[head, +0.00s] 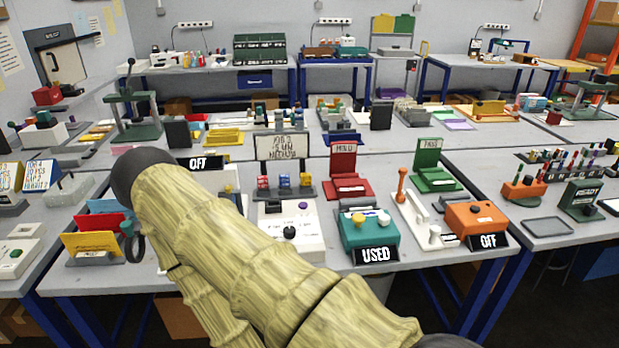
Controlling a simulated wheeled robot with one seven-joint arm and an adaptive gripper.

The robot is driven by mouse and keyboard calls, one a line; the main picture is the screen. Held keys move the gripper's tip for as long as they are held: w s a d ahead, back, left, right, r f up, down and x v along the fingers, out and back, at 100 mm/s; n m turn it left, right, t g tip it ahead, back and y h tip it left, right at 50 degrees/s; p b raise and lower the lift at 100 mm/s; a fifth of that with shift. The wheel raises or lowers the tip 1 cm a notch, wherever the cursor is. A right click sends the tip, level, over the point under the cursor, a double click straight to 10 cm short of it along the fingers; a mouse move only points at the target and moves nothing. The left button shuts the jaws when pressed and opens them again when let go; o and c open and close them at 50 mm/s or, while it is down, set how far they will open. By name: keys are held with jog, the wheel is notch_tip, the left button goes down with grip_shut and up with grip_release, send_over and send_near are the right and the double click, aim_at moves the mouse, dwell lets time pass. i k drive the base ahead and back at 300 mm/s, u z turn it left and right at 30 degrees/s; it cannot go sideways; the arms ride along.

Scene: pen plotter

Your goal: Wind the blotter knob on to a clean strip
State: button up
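A teal box (352,238) stands near the front edge of the middle bench, right of centre, and appears to be the blotter. A sign reading USED (376,255) is at its front. A yellow knob (358,219) and a pale piece (383,216) sit on its top; I cannot tell which way the knob is turned. My gripper is not in view.
A white unit with a black knob (290,232) stands left of the teal box. A white stand with an orange lever (401,185) and an orange box (473,220) with an OFF sign (488,241) stand to its right. Red (344,162) and green (428,155) holders are behind.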

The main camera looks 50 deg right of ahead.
aim_at(384, 219)
jog(key=u, duration=0.75)
jog(key=k, duration=1.2)
jog(key=z, duration=1.65)
